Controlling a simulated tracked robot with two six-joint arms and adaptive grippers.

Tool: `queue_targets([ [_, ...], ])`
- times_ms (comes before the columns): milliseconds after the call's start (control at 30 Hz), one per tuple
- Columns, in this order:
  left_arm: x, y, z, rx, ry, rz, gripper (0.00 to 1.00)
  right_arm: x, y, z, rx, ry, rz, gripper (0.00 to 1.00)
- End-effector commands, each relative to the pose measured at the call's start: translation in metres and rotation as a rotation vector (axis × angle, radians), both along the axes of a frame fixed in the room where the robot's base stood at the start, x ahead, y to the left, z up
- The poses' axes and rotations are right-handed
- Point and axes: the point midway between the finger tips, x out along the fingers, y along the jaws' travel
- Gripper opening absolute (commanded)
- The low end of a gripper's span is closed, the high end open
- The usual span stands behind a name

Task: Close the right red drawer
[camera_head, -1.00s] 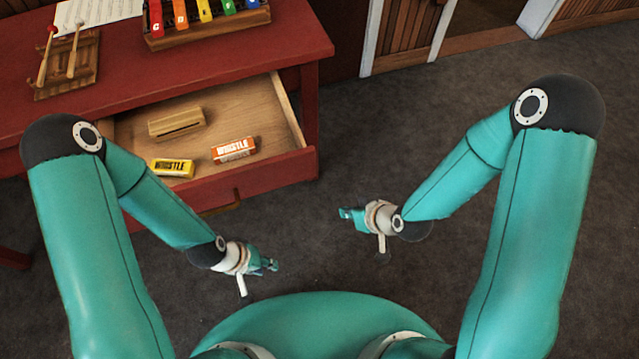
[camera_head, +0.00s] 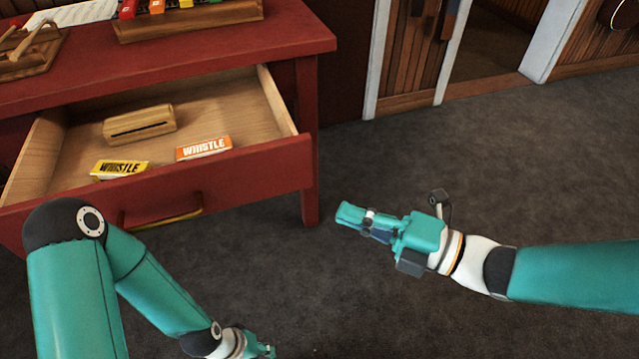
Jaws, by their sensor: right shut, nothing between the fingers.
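The right red drawer (camera_head: 250,172) is pulled out of the red table (camera_head: 200,52). Its brass handle (camera_head: 162,217) is on the front face. Inside lie a wooden block (camera_head: 140,125), a yellow whistle box (camera_head: 120,168) and an orange whistle box (camera_head: 204,148). My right gripper (camera_head: 350,214) is shut and empty, just right of the table's right front leg and apart from the drawer, pointing left. My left gripper (camera_head: 268,351) is low at the bottom edge, below the drawer front; its fingers are small and partly cut off.
On the table top are a xylophone (camera_head: 190,18) with coloured bars and a wooden rack with mallets (camera_head: 25,60). Dark carpet (camera_head: 430,150) is clear to the right of the table. A doorway with white posts (camera_head: 555,40) is at the back right.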

Motion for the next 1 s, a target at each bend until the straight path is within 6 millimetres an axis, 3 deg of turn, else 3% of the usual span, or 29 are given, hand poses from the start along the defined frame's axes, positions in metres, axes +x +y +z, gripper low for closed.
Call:
queue_targets([
  [167,0.0,0.0,-0.004,0.0,-0.001,0.0,0.32,0.009,0.02,0.0,0.0,0.0,0.007,0.0],
  [533,0.0,0.0,-0.018,0.0,0.0,0.0,0.32,0.045,0.085,-0.001,0.002,0.001,0.004,0.0],
  [733,0.0,0.0,-0.021,0.0,0.0,0.0,0.32,0.075,0.091,0.0,0.003,0.002,-0.003,0.0],
  [1000,0.0,0.0,-0.022,0.0,0.0,0.0,0.32,0.086,0.093,0.001,0.003,0.003,-0.004,0.0],
])
